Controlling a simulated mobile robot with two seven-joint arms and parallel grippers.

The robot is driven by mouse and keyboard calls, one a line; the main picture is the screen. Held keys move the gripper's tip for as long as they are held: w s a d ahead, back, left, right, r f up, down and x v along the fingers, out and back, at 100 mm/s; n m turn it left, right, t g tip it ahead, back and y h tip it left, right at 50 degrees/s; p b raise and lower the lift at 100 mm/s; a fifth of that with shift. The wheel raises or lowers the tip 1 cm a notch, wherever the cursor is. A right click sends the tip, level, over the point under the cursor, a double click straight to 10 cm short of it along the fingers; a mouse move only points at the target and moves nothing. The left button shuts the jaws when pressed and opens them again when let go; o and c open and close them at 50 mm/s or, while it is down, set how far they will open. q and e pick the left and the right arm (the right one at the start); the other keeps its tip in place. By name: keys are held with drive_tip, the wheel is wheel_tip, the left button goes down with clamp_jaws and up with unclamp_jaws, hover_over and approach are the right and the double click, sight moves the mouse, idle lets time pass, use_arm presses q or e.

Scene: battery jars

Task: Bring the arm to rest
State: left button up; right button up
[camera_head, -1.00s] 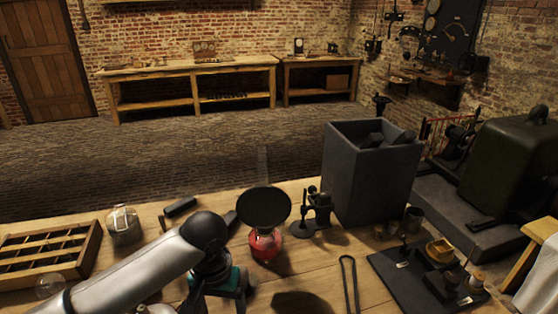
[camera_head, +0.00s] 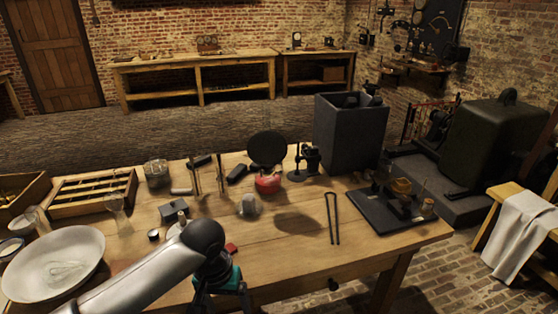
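My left arm comes in from the lower left in the head view, its silver forearm ending in a black wrist joint. My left gripper (camera_head: 222,290), dark with teal parts, points down near the table's front edge at the bottom of the picture. Its fingertips are at the picture's lower border, so I cannot tell whether it is open or shut. I see nothing clearly held in it. My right arm and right gripper are not in view.
The wooden table (camera_head: 290,255) holds a white bowl (camera_head: 55,262), a slotted wooden tray (camera_head: 95,190), a red jar (camera_head: 268,183) by a black disc (camera_head: 267,150), a dark tongs-like tool (camera_head: 332,218) and a black board (camera_head: 375,212). A tall grey bin (camera_head: 350,135) stands behind.

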use_arm(q)
wheel_tip(320, 180, down, 11)
drive_tip(key=w+n+h, duration=0.1)
drive_tip(key=w, duration=0.1)
drive_tip(key=s+a+f+t+b, duration=0.1)
drive_tip(key=s+a+f, duration=0.25)
drive_tip(key=f, duration=0.45)
drive_tip(key=s+a+f+t+b, duration=0.1)
drive_tip(key=s+a+f, duration=0.1)
drive_tip(key=s+f, duration=0.35)
drive_tip(key=s+a+f+m, duration=0.1)
drive_tip(key=s+f, duration=0.4)
drive_tip(key=s, duration=0.4)
drive_tip(key=s+a+f+g+y, duration=0.1)
drive_tip(key=s+f, duration=0.4)
drive_tip(key=s, duration=0.4)
drive_tip(key=s+f+m, duration=0.1)
drive_tip(key=s+f, duration=0.4)
drive_tip(key=s, duration=0.5)
drive_tip(key=shift+a+m+g+y+b, duration=0.3)
drive_tip(key=shift+a+y+b, duration=0.1)
drive_tip(key=shift+b, duration=0.05)
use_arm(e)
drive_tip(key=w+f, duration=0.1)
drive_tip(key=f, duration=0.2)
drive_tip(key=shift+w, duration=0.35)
use_arm(q)
drive_tip(key=shift+f, duration=0.1)
drive_tip(key=shift+c, duration=0.3)
